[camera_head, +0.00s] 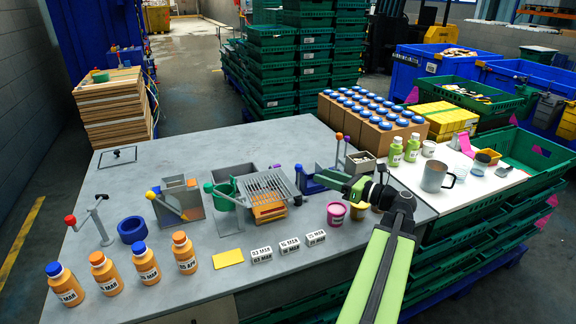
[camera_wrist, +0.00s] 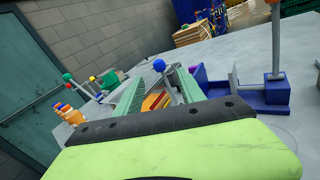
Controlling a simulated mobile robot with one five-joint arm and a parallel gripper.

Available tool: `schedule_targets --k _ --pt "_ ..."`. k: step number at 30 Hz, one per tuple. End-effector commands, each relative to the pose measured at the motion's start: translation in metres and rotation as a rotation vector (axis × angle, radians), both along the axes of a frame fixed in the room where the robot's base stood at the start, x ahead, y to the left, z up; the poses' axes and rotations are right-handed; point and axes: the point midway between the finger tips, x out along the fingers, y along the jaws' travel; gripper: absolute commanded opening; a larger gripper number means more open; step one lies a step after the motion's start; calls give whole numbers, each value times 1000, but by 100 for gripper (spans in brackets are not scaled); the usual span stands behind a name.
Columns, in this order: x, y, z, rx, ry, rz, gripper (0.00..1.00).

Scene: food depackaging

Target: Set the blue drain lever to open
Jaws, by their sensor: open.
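The blue drain lever (camera_wrist: 158,66), a grey rod with a blue ball, shows in the wrist view beside the slatted grey drain rack. The rack (camera_head: 262,186) stands mid-table in the head view, over orange pieces. My gripper (camera_head: 322,174) reaches in from the right, just beside the rack. In the wrist view my gripper (camera_wrist: 161,85) has its two green fingers apart, and the lever appears between them. I cannot tell whether either finger touches it.
A blue fixture (camera_wrist: 264,95) with an upright post stands close right of the fingers. A green-handled holder (camera_head: 222,192) stands left. Date blocks (camera_head: 289,246) and a pink tub (camera_head: 336,212) lie in front.

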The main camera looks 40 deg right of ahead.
Motion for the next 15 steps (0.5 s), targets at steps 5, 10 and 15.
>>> schedule_targets --k 5,10,15 --pt "48 11 0 -1 0 7 46" --pt "89 20 0 -1 0 8 46" --pt "119 26 0 -1 1 6 46"
